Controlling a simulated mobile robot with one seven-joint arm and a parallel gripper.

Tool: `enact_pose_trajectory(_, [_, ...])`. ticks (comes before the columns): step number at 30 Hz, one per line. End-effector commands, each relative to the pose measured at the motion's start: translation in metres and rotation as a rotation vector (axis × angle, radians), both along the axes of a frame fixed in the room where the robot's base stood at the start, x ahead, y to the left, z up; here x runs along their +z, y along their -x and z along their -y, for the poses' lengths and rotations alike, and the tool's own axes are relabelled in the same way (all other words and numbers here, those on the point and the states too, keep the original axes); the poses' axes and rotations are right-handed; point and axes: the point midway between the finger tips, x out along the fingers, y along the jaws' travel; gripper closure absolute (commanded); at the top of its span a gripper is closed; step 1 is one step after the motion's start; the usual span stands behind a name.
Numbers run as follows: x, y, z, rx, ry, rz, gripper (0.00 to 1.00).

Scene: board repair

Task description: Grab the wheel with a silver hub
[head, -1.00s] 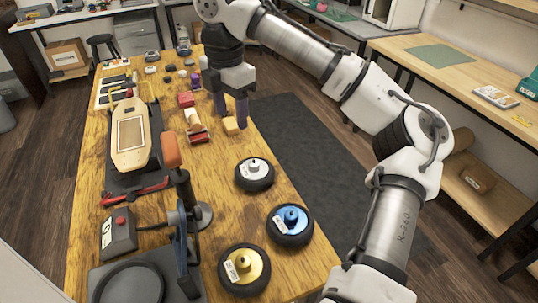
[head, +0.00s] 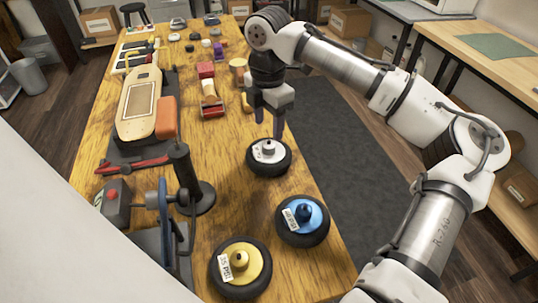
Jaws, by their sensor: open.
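The wheel with a silver hub (head: 268,157) lies flat on the wooden table near its right edge. It has a black tyre and a small label on the hub. My gripper (head: 268,134) points down over it, with its fingers at the far side of the hub. The fingers are apart and hold nothing. I cannot tell whether the fingertips touch the wheel. A wheel with a blue hub (head: 302,221) and a wheel with a yellow hub (head: 241,268) lie nearer to me on the table.
A skateboard deck (head: 139,106) lies on a dark mat at the left. A black post (head: 184,172) on a round base and a red-buttoned box (head: 111,204) stand left of the wheels. Red and wooden pieces (head: 211,97) lie farther back. Bare table (head: 222,175) shows left of the silver-hub wheel.

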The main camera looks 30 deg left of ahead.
Motion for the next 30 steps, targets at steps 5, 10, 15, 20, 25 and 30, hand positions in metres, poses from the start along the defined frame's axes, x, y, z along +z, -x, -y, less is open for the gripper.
enact_pose_trajectory(5, [-0.016,-0.002,0.000,-0.001,0.003,0.000,0.46])
enact_pose_trajectory(10, [-0.041,-0.004,-0.001,-0.001,0.002,0.000,0.46])
enact_pose_trajectory(15, [-0.053,-0.004,-0.001,-0.001,0.000,0.000,0.46])
enact_pose_trajectory(20, [-0.053,-0.004,-0.001,-0.001,0.000,0.000,0.46])
enact_pose_trajectory(25, [-0.053,-0.004,-0.001,-0.001,0.000,0.000,0.63])
enact_pose_trajectory(30, [-0.053,-0.004,-0.001,-0.001,0.000,0.000,0.85])
